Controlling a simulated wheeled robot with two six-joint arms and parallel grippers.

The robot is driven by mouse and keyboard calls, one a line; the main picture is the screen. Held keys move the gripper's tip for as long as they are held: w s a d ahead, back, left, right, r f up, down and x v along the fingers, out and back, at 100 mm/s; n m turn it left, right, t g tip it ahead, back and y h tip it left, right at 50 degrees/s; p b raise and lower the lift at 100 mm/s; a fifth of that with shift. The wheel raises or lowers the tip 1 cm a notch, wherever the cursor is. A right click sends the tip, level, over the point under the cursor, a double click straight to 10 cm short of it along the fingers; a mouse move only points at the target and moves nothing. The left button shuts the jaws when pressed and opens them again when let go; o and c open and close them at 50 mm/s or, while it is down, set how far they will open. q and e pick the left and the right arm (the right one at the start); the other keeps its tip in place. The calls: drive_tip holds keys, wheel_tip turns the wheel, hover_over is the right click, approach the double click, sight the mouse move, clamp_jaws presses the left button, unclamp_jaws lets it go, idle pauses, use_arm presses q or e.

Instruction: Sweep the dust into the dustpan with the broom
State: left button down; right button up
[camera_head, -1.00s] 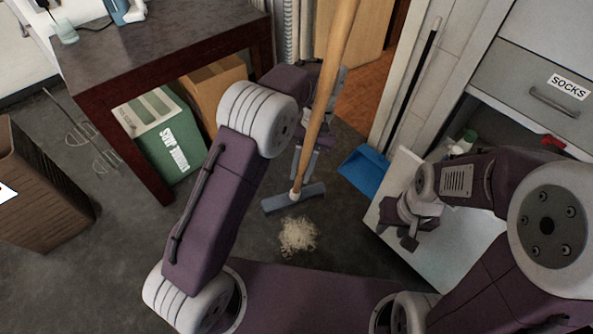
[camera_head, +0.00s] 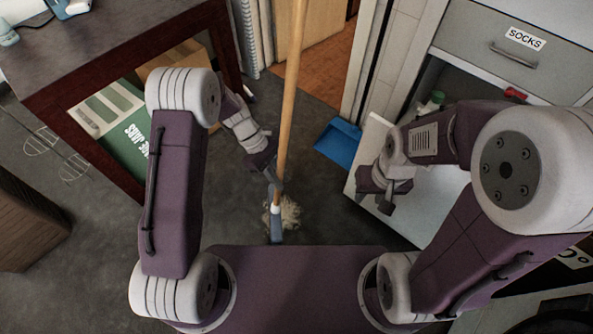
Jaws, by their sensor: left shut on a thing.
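The broom has a long wooden handle (camera_head: 291,90) and a narrow grey-blue head (camera_head: 277,230). My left gripper (camera_head: 274,178) is shut on the handle low down, just above the head. The head is on or just above the floor, turned edge-on, in front of part of the dust. The dust (camera_head: 291,213) is a pale, stringy pile on the dark floor, showing on both sides of the head. The blue dustpan (camera_head: 338,144) is on the floor, up and right of the dust, apart from it. My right gripper (camera_head: 378,203) looks open and empty, in front of the white drawer.
A dark wooden table (camera_head: 90,60) with a green box (camera_head: 125,135) under it stands at the left. A brown basket (camera_head: 25,225) is at the lower left. An open white drawer (camera_head: 425,205) juts out at the right. Floor between dust and dustpan is clear.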

use_arm(q)
drive_tip(key=shift+s+a+f+n+t+h, duration=0.55)
drive_tip(key=shift+s+a+f+n+t, duration=0.75)
drive_tip(key=shift+a+n, duration=1.5)
drive_tip(key=shift+s+a+f+n+t+h, duration=0.55)
drive_tip(key=shift+s+a+f+n+t, duration=0.7)
drive_tip(key=shift+a, duration=2.75)
wheel_tip(320, 180, down, 7)
drive_tip(key=b, duration=0.7)
drive_tip(key=shift+w, duration=0.2)
drive_tip(key=shift+n+t, duration=0.35)
